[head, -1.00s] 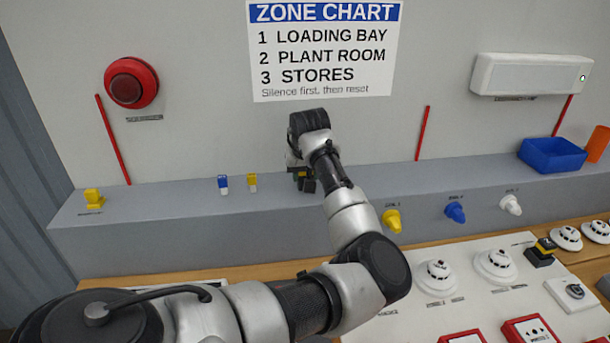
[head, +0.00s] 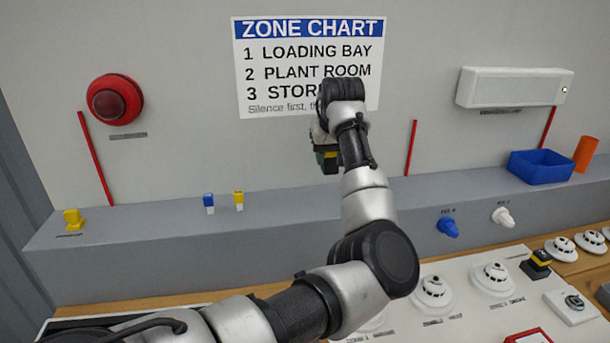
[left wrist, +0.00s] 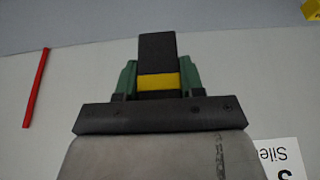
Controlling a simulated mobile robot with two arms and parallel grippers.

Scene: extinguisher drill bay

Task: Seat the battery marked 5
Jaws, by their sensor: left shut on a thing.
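My left gripper (head: 326,153) is raised above the grey ledge, in front of the wall below the zone chart. It is shut on a black block with a yellow band (head: 329,162), which looks like a battery. In the left wrist view the black block (left wrist: 157,52) stands out between the green fingers (left wrist: 157,80), its yellow band across it. No number can be read on it. A similar black and yellow block (head: 540,261) stands on the white panel at the right. My right gripper is not in view.
The grey ledge (head: 290,225) carries a yellow piece (head: 73,219), a blue and white piece (head: 209,203), a yellow and white piece (head: 239,200) and a blue bin (head: 541,168). White round detectors (head: 433,292) sit on the white panel (head: 470,320). My arm hides part of the ledge.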

